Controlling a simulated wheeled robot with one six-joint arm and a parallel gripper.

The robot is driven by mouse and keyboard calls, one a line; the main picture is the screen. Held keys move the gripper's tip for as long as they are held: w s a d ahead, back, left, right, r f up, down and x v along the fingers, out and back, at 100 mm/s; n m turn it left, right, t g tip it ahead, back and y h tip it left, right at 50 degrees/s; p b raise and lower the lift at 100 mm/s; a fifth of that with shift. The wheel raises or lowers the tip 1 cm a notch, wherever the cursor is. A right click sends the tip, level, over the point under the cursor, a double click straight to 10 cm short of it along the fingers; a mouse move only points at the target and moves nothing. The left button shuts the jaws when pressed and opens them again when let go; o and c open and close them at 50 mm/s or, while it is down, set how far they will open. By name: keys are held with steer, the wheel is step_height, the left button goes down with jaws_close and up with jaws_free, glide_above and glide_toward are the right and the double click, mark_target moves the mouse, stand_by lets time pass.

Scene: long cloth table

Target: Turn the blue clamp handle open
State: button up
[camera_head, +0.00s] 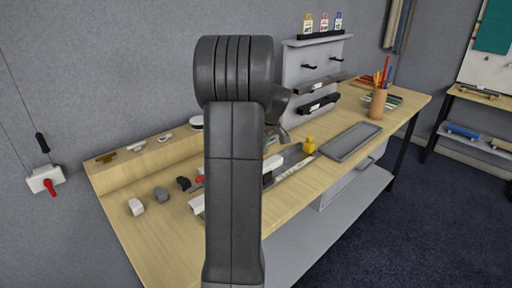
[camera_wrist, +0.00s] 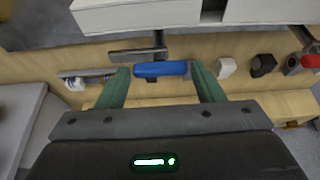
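The blue clamp handle (camera_wrist: 160,69) shows in the wrist view as a short rounded bar lying across the picture. A grey metal bar (camera_wrist: 138,54) lies just above it in the picture. My gripper (camera_wrist: 160,72) has two green fingers spread apart, one at each end of the blue handle. The fingers are open and the gaps to the handle's ends look small; I cannot tell whether they touch it. In the head view my arm fills the middle and hides the gripper and the blue handle.
A white beam (camera_wrist: 150,14) crosses the top of the wrist view. A white knob (camera_wrist: 226,68), a black knob (camera_wrist: 262,65) and a red knob (camera_wrist: 310,61) stand to the right.

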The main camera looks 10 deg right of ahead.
steer(key=shift+o, duration=1.1)
steer(key=v, duration=1.4)
steer(key=shift+f, duration=0.1)
steer(key=x, duration=1.4)
